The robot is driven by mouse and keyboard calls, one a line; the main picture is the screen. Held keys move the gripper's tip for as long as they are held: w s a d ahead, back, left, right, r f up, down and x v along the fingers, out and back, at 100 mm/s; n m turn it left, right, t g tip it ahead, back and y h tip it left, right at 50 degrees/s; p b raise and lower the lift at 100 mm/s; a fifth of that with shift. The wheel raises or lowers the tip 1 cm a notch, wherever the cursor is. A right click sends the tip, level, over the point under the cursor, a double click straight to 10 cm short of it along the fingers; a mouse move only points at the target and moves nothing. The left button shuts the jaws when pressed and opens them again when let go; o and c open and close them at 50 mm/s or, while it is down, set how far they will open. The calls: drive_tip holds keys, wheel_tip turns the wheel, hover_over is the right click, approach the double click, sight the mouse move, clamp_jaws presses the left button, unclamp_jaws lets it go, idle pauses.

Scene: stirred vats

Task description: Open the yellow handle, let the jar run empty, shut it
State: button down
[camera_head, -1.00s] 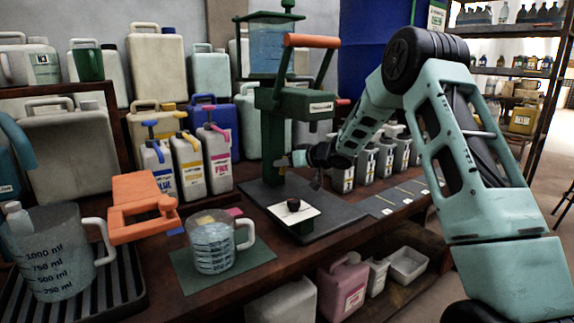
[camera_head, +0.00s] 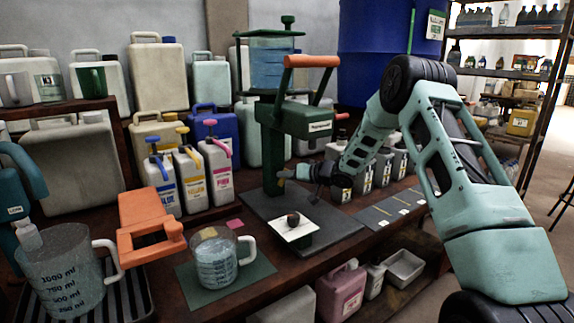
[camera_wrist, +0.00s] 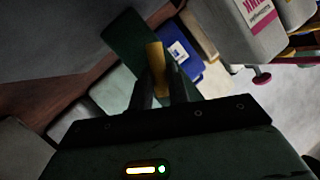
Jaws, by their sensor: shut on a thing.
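The yellow handle (camera_wrist: 155,58) shows in the wrist view as a short yellow bar between the two dark fingers of my gripper (camera_wrist: 159,88), which is shut on it. In the head view my gripper (camera_head: 291,175) is at the lower part of the green stand's column (camera_head: 272,160); the handle is small and mostly covered there. A clear jar (camera_head: 270,66) with bluish liquid and a green lid sits on top of the stand. I cannot tell whether the handle is turned open or whether liquid runs.
An orange lever (camera_head: 312,61) rises beside the jar. A white plate (camera_head: 305,237) with a dark knob stands before the column. A glass measuring cup (camera_head: 214,262) stands on a green mat (camera_head: 195,290). An orange holder (camera_head: 150,225) and a large measuring jug (camera_head: 66,270) are at left.

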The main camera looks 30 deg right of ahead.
drive_tip(key=m+y+p, duration=0.1)
drive_tip(key=m+p, duration=0.1)
drive_tip(key=p, duration=0.1)
drive_tip(key=shift+d+t, duration=0.2)
drive_tip(key=shift+t, duration=0.1)
drive_tip(key=shift+f+m+t+y+p, duration=0.35)
drive_tip(key=shift+m+y+p, duration=0.35)
drive_tip(key=shift+m, duration=0.4)
drive_tip(key=m, duration=0.1)
drive_tip(key=m+t, duration=0.1)
drive_tip(key=m, duration=0.1)
drive_tip(key=shift+d+f+t+y, duration=0.1)
drive_tip(key=shift+f+t+y, duration=0.15)
drive_tip(key=shift+y, duration=0.05)
drive_tip(key=shift+f+m+t+b, duration=0.15)
drive_tip(key=shift+m+t+b, duration=0.65)
drive_tip(key=shift+m, duration=0.9)
drive_tip(key=c, duration=1.3)
unclamp_jaws()
drive_tip(key=shift+c, duration=0.2)
